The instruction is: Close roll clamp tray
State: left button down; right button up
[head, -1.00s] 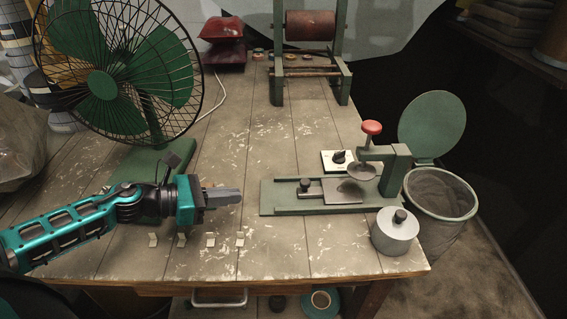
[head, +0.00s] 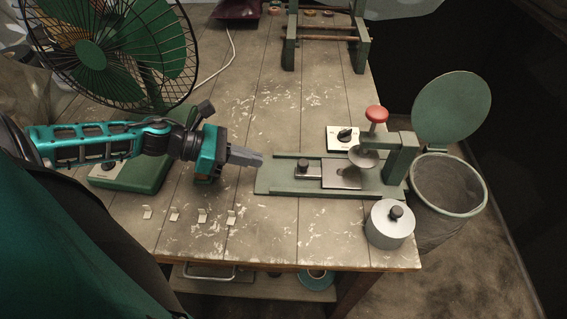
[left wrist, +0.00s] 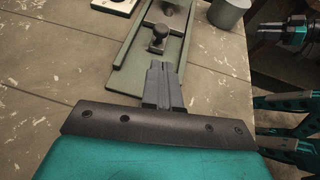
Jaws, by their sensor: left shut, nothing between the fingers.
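The roll clamp is a green base (head: 275,188) with an upright arm at its right end and a red-knobbed screw (head: 376,114) over a round press disc (head: 363,155). Its metal tray (head: 341,173) lies in the base's channel, its right part under the disc. A dark knob (head: 302,168) stands at the tray's left end; it also shows in the left wrist view (left wrist: 157,40). My left gripper (head: 259,158) is shut and empty, its fingertips by the base's left end, left of the knob. In the left wrist view the closed fingers (left wrist: 160,68) point at the knob, apart from it.
A lidded grey canister (head: 389,226) stands at the table's front right corner, close to the clamp. A white switch box (head: 342,139) sits behind the clamp. A green fan (head: 110,60) stands at the left. An open bin (head: 450,185) is right of the table. Small pale pieces (head: 202,216) lie in front.

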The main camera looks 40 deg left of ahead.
pick_arm(q)
jog(key=x, duration=0.5)
jog(key=shift+w+d+r, duration=0.25)
jog(key=shift+d, duration=0.05)
jog(key=shift+r+x, duration=0.2)
jog(key=shift+x, duration=0.8)
pick_arm(e)
jog(key=shift+w, duration=0.25)
pick_arm(q)
jog(key=shift+w+d, duration=0.1)
jog(key=shift+d, duration=0.1)
